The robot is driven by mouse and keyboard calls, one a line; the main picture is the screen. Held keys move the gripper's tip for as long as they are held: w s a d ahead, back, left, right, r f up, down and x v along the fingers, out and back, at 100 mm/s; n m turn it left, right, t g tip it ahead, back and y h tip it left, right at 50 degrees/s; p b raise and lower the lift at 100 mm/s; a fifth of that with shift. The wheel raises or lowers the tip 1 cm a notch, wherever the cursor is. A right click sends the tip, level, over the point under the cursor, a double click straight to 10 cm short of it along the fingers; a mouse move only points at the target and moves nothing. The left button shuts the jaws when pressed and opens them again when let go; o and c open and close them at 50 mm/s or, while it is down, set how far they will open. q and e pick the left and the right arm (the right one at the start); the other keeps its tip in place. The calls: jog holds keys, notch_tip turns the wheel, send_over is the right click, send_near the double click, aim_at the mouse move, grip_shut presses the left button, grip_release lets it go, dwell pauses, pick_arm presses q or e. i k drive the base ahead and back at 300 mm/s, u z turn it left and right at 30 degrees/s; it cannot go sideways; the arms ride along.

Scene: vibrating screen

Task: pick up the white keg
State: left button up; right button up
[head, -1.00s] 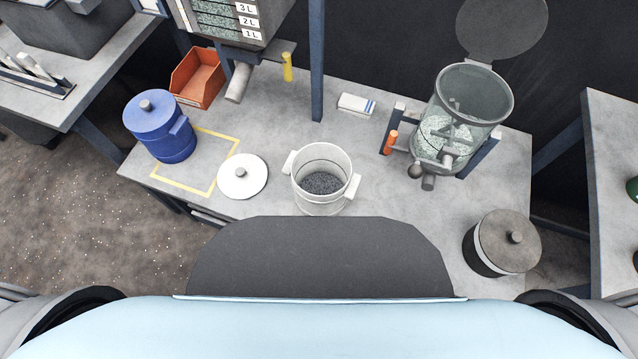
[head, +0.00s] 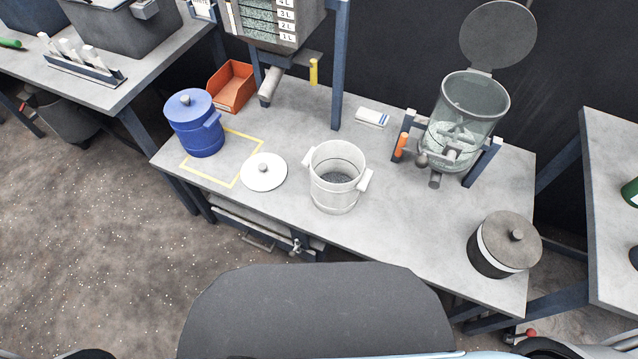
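The white keg (head: 335,190) stands upright and open on the grey table (head: 400,225), near its front edge, with a lug handle on each side. Dark grey granules lie inside it. A round white lid (head: 263,172) with a grey knob lies flat on the table to the left of the keg. Neither of my grippers shows in the head view, and nothing is touching the keg.
A blue lidded keg (head: 194,125) stands at a yellow-taped square, before an orange bin (head: 232,87). A clear vessel (head: 465,115) with its lid raised stands back right. A dark lidded keg (head: 504,244) is at the right front. Floor (head: 120,260) is free at left.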

aim_at(338, 174)
jog(key=u, duration=2.15)
jog(key=i, duration=2.5)
jog(key=z, duration=3.5)
jog(key=i, duration=0.5)
jog(key=z, duration=0.05)
